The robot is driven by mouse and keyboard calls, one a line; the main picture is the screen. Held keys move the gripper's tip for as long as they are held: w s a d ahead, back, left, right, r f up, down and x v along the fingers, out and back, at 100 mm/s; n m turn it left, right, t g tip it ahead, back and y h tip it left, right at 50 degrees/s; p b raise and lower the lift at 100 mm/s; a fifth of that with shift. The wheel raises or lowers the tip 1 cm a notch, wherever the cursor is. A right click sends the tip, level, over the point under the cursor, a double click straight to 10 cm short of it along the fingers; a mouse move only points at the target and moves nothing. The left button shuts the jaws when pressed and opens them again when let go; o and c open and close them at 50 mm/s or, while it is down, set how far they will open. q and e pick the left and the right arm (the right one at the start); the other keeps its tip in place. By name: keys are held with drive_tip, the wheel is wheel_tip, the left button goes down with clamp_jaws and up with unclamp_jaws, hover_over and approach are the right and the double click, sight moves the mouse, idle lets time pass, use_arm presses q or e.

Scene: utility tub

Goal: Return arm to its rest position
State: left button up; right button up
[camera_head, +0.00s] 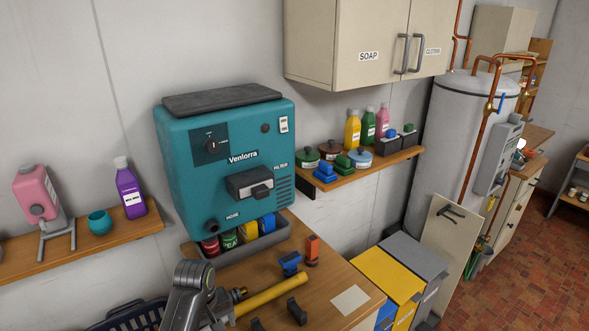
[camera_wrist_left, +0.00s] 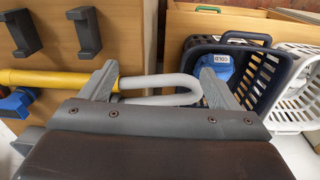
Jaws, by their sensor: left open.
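My left arm (camera_head: 192,290) comes in at the bottom left of the head view, beside the wooden counter. In the left wrist view the two fingers of my left gripper (camera_wrist_left: 158,85) are spread wide apart. A yellow tube (camera_head: 272,294) with a grey bent end lies across the counter; its grey loop (camera_wrist_left: 165,88) shows between the fingers in the wrist view. I cannot tell whether the fingers touch it. No thing is clamped in the gripper. My right gripper is not in view.
A teal machine (camera_head: 225,165) stands behind the arm. Two dark hooks (camera_wrist_left: 84,30) sit on the counter, beside blue and orange items (camera_head: 312,250). A dark basket (camera_wrist_left: 262,75) and a white basket (camera_wrist_left: 300,95) lie below. A yellow-lidded bin (camera_head: 388,275) stands right.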

use_arm(q)
drive_tip(key=s+a+f+m+t, duration=0.15)
drive_tip(key=s+a, duration=0.25)
drive_tip(key=s, duration=0.4)
drive_tip(key=s+a+f+m, duration=0.1)
drive_tip(key=s+a+f, duration=0.2)
drive_tip(key=s, duration=0.4)
drive_tip(key=s+a+r+m+t+y, duration=0.1)
drive_tip(key=s+a+r+m, duration=0.15)
drive_tip(key=s, duration=0.55)
drive_tip(key=s+a+r+m+t+y, duration=0.1)
drive_tip(key=s+r, duration=0.2)
drive_tip(key=s, duration=0.4)
wheel_tip(320, 180, down, 34)
drive_tip(key=a+r+g+b, duration=0.1)
drive_tip(key=a+g+b, duration=0.1)
drive_tip(key=b, duration=0.6)
drive_tip(key=s+d+f+b, duration=0.1)
drive_tip(key=s+f+b, duration=0.2)
drive_tip(key=s+f, duration=0.4)
drive_tip(key=s+f+h+b, duration=0.1)
drive_tip(key=s+f+b, duration=0.2)
drive_tip(key=s+f, duration=0.5)
wheel_tip(320, 180, down, 7)
drive_tip(key=shift+s+d+f+g, duration=0.15)
drive_tip(key=shift+s+d+g, duration=0.05)
drive_tip(key=shift+d+g, duration=0.15)
